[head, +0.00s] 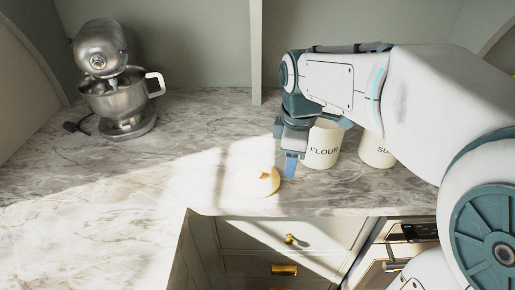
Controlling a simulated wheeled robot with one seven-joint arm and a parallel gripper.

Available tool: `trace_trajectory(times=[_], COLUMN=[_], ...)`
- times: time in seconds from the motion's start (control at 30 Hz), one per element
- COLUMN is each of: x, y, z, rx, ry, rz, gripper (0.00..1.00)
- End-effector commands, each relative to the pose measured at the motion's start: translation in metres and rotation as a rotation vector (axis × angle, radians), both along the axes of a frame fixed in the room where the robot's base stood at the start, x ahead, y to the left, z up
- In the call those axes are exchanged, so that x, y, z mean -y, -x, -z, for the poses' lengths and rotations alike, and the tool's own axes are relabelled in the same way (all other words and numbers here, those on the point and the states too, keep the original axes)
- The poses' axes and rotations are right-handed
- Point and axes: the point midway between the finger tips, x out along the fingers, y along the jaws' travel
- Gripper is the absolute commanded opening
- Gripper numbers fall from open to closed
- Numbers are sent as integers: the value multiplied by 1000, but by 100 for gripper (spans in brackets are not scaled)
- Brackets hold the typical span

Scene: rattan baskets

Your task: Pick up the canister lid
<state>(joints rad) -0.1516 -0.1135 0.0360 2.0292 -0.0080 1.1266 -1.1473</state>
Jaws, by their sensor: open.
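The round cream canister lid (251,185) lies on the marble counter near its front edge, with a darker shadowed spot on its right side. My gripper (289,163) reaches down from the arm just to the right of the lid and a little above it in the picture. It is open, with nothing seen in it. One blue-tipped finger shows clearly; the other is hard to make out. I cannot tell its exact height above the counter. A white canister marked FLOUR (321,150) stands right behind the gripper, its top partly hidden by my arm.
A second white canister (377,150), its label partly hidden, stands right of the flour one. A silver stand mixer (118,95) stands at the back left. The marble counter (90,190) is clear left of the lid. Drawers (320,234) and an oven (385,262) lie below its front edge.

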Motion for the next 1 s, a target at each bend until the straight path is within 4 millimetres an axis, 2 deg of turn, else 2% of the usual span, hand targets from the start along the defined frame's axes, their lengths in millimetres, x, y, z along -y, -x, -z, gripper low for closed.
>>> trace_trajectory(times=[0.03,0.2,0.4,0.53,0.63,0.9,1.0], x=[-9,-38,-61,-68,-69,-69,-69], y=[-12,-43,-64,-70,-71,-70,-70], z=[-7,-20,-27,-27,-18,34,48], rx=[-14,-52,-80,-87,-91,-93,-90], ry=[12,42,54,55,55,55,56], rz=[-122,-538,-866,-962,-985,-984,-984], gripper=[50,50,50,50,50,50,50])
